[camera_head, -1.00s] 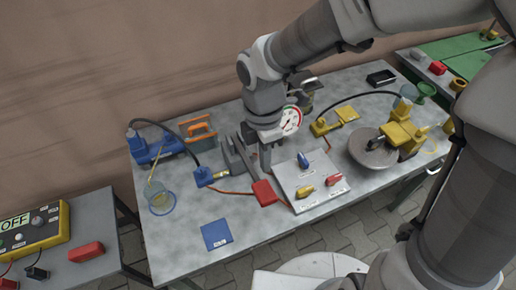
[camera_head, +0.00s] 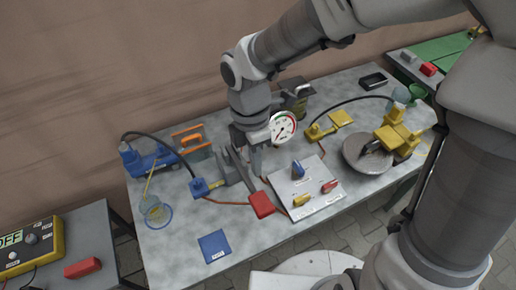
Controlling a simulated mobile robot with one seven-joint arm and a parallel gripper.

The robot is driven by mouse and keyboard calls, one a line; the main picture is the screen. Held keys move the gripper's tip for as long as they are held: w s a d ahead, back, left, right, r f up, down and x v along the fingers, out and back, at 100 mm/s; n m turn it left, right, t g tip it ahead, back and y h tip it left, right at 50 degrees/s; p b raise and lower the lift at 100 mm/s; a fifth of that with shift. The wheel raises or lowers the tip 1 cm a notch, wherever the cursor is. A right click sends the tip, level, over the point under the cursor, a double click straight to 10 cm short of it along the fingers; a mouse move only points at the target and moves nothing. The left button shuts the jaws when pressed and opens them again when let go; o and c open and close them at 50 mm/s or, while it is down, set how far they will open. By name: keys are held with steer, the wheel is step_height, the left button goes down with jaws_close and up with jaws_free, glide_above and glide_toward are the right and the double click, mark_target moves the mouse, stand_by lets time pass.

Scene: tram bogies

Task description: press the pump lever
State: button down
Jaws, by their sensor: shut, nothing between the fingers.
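A grey pump-like unit (camera_head: 230,168) stands near the middle of the table. A long dark grey bar runs from it to a red pad (camera_head: 262,204), which looks like the pump lever. My gripper (camera_head: 256,168) points down just right of the bar, behind the red pad. It is shut and empty. I cannot tell whether the fingertips touch the bar. My wrist hides part of the unit's back. A round white gauge (camera_head: 284,127) stands close to the right of my gripper.
A pale panel (camera_head: 310,205) with blue, yellow and red knobs lies right of the red pad. A blue square (camera_head: 214,246) lies at front left. A blue unit (camera_head: 147,158) and orange-handled object (camera_head: 190,140) are at back left. A round grey disc (camera_head: 365,158) with yellow parts is right.

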mark_target(260, 201)
steer(key=f, duration=0.3)
steer(key=s+f+b, duration=0.1)
steer(key=f, duration=0.3)
steer(key=f+b, duration=0.1)
steer(key=f, duration=0.3)
steer(key=shift+s+d, duration=0.15)
steer(key=shift+d, duration=0.25)
